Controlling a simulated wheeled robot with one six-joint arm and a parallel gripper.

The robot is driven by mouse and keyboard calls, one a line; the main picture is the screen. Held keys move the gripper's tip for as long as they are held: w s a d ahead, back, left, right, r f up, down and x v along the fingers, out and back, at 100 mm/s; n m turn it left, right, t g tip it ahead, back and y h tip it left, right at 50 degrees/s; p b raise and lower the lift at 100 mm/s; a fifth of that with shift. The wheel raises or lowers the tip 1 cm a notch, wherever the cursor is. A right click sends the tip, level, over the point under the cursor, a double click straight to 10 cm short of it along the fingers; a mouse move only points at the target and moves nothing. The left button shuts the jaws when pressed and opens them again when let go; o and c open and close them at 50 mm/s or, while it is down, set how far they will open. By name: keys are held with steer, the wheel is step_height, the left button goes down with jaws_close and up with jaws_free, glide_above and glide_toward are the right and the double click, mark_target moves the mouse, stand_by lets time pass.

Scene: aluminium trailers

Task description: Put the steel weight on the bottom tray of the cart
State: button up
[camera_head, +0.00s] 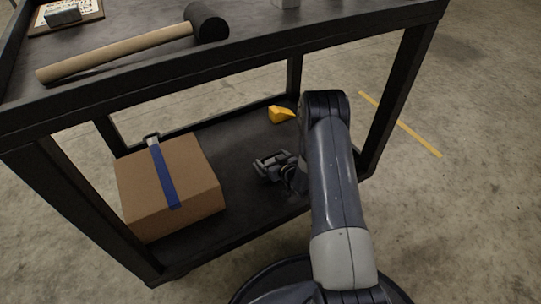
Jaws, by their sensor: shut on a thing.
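The cart's bottom tray (240,146) is a dark flat shelf under the top tray. My gripper (268,166) is low over the right half of this tray, to the right of a cardboard box. It is shut on the steel weight, which is mostly hidden by the dark fingers and hard to make out. I cannot tell whether the weight touches the tray.
The cardboard box (182,196) with a blue strap fills the tray's left part. A yellow wedge-shaped thing (281,114) lies near its back edge. Dark posts stand at the corners.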

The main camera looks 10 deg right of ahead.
steer(key=shift+w+f, duration=0.1)
steer(key=shift+f, duration=0.2)
stand_by(0.4)
steer(key=o, duration=1.9)
steer(key=shift+f, duration=0.15)
steer(key=shift+r, duration=0.35)
steer(key=p+v, duration=0.4)
steer(key=v, duration=0.8)
steer(key=shift+r+p, duration=0.25)
steer(key=shift+p, duration=0.15)
